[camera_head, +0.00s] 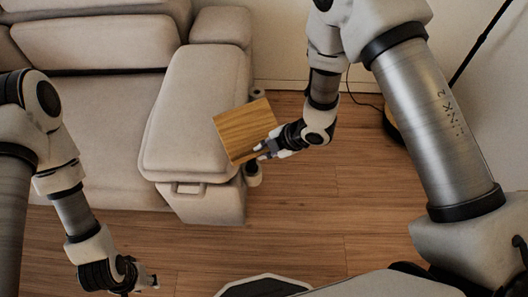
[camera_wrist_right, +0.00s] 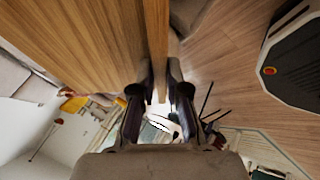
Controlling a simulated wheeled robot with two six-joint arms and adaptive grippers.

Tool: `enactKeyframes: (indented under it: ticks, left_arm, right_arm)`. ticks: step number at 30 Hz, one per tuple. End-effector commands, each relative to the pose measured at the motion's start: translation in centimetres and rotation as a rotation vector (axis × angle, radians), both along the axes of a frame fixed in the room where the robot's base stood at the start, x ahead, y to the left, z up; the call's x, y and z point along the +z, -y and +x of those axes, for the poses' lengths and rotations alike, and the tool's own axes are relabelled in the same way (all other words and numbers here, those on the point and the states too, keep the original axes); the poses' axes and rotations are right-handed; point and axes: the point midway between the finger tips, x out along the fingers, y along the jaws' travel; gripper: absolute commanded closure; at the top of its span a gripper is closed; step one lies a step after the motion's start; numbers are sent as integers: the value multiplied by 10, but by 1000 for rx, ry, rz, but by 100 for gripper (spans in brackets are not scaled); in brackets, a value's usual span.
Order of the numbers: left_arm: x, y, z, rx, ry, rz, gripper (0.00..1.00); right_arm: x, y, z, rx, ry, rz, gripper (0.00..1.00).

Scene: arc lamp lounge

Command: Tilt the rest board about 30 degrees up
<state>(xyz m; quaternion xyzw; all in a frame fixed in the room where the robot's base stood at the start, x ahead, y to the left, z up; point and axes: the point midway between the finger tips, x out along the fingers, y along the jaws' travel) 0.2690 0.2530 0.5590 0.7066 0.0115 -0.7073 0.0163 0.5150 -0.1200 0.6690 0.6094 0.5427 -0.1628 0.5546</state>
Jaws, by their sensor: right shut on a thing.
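The rest board (camera_head: 240,128) is a square, wood-grained panel at the front right corner of the sofa, beside the padded seat section. My right gripper (camera_head: 264,150) is shut on its near right edge. In the right wrist view the board (camera_wrist_right: 80,38) fills the upper left, and its edge runs between the two fingers (camera_wrist_right: 160,88).
The beige sofa (camera_head: 100,95) fills the left and back, its padded section (camera_head: 195,105) next to the board. The wooden floor (camera_head: 310,215) is clear in front. A black lamp pole (camera_head: 478,42) and its base stand at the right, partly behind my right arm.

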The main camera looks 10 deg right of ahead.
Motion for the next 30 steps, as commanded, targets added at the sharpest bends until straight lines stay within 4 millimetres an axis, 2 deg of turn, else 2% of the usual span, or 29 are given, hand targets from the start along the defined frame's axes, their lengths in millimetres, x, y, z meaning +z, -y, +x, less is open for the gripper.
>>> enactKeyframes:
  ticks: [2, 3, 5, 14, 17, 20, 27, 30]
  left_arm:
    - [0, 0, 0, 0, 0, 0, 60]
    - [0, 0, 0, 0, 0, 0, 60]
    - [0, 0, 0, 0, 0, 0, 60]
    - [0, 0, 0, 0, 0, 0, 60]
    - [0, 0, 0, 0, 0, 0, 60]
    - [0, 0, 0, 0, 0, 0, 60]
    - [0, 0, 0, 0, 0, 0, 60]
    - [0, 0, 0, 0, 0, 0, 60]
  right_arm:
    - [1, 0, 1, 0, 1, 0, 100]
    - [1, 0, 1, 0, 1, 0, 79]
    - [1, 0, 1, 0, 1, 0, 60]
    - [1, 0, 0, 0, 0, 0, 60]
    - [8, 4, -2, -2, 1, 0, 60]
    - [24, 13, -8, -3, 2, 2, 60]
    - [73, 43, -30, -4, 4, 5, 60]
    - [87, 52, -37, -3, 2, 4, 60]
